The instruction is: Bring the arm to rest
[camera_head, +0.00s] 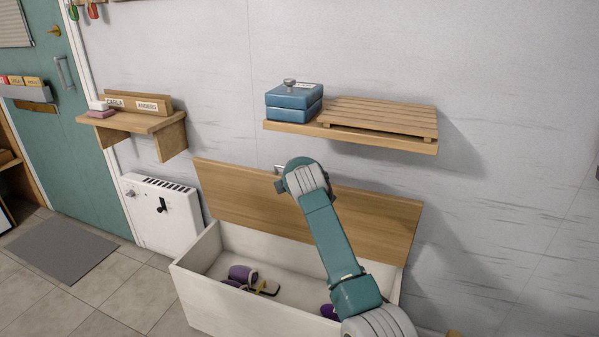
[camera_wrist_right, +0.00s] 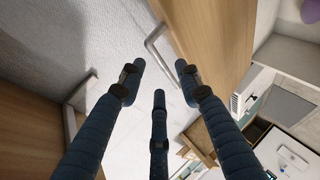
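My right arm reaches in from the lower right of the head view, its wrist (camera_head: 305,178) in front of the raised wooden lid (camera_head: 350,208) of a white chest. The right gripper (camera_wrist_right: 160,72) shows in the right wrist view with its dark blue fingers spread and nothing held between them. A metal handle (camera_wrist_right: 158,42) on the lid (camera_wrist_right: 215,40) appears just past the fingertips; I cannot tell whether they touch. In the head view, the gripper's fingers are mostly hidden behind the wrist. My left gripper is in neither view.
The white chest (camera_head: 183,292) stands open, with purple items (camera_head: 243,273) inside. Above it, a wall shelf (camera_head: 395,143) holds blue boxes (camera_head: 294,103) and a slatted rack (camera_head: 378,117). A small shelf (camera_head: 135,122) and white heater (camera_head: 160,225) are left. Floor is clear front left.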

